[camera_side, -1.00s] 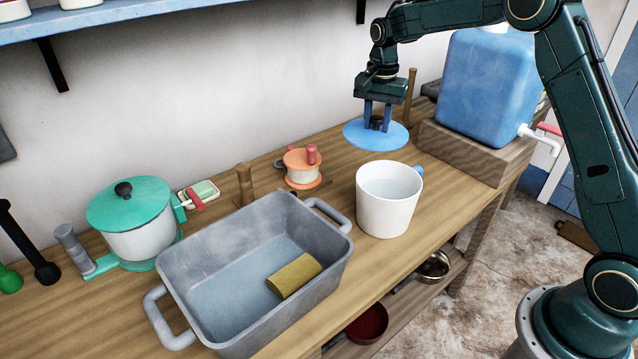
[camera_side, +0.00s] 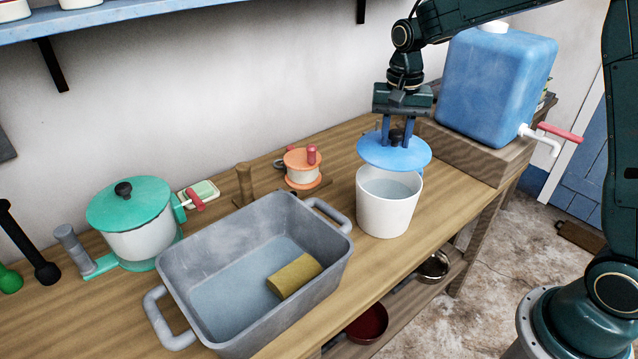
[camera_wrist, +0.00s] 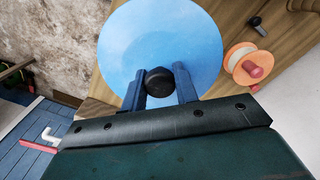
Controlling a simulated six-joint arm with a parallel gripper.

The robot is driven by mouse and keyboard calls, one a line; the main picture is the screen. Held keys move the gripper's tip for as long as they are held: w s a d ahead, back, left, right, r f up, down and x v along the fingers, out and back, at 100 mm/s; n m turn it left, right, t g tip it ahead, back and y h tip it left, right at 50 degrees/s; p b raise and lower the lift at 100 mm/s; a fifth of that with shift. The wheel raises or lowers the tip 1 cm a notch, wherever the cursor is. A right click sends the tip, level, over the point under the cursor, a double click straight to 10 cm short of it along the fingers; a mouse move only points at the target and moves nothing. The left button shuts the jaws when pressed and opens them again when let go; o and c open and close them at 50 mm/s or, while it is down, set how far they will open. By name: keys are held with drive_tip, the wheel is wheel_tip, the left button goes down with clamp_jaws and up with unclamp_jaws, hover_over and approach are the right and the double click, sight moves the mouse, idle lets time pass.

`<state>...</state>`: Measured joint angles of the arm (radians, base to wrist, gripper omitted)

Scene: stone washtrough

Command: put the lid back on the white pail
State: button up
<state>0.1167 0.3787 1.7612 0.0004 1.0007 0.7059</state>
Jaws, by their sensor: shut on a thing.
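The white pail (camera_side: 386,209) stands upright on the wooden bench with its mouth partly open to view and a pale grey-blue inside. The round blue lid (camera_side: 390,155) hangs just above the pail, roughly level, apart from the rim at the front. My gripper (camera_side: 396,136) is shut on the lid's dark knob, and the lid covers the back of the pail's mouth from this side. In the wrist view the blue lid (camera_wrist: 160,50) fills the upper middle, with the black knob (camera_wrist: 159,82) between the fingers of my gripper (camera_wrist: 159,92). The pail is hidden there.
A grey tub (camera_side: 180,262) with a yellow-brown roll (camera_side: 294,275) stands left of the pail. An orange spool (camera_side: 302,167) sits behind. A blue water container (camera_side: 497,88) with a tap stands on a wooden block at right. A green-lidded pot (camera_side: 140,237) is at left.

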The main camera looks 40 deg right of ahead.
drive_tip(key=shift+f, duration=0.2)
drive_tip(key=shift+f, duration=2.95)
drive_tip(key=shift+f, duration=0.2)
idle(0.3)
drive_tip(key=o, duration=1)
drive_tip(key=shift+o, duration=0.7)
drive_tip(key=o, duration=0.4)
drive_tip(key=shift+r, duration=0.1)
